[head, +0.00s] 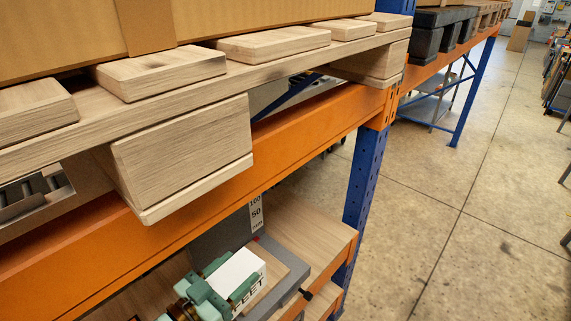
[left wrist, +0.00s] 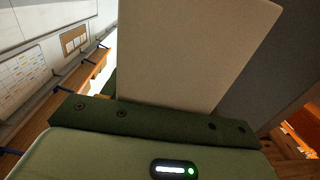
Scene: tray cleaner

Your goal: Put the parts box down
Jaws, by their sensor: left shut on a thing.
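The parts box (head: 240,268) is small and white, with dark lettering that reads "FEET" on its near side. It is at the bottom of the head view, at the lower shelf. My green left gripper (head: 229,283) is shut on it, and its fingers cover part of the box. In the left wrist view the box (left wrist: 190,50) is a large pale panel rising beyond the green gripper bar (left wrist: 150,125). I cannot tell whether the box touches the surface below it. My right gripper is in neither view.
The lower wooden shelf (head: 305,226) holds a grey fixture (head: 222,240) with an upright plate, a scale label (head: 256,213) and a dark knob (head: 305,294). Above, an orange beam (head: 310,122) carries a wooden pallet (head: 180,150). A blue post (head: 365,175) stands right; open floor lies beyond.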

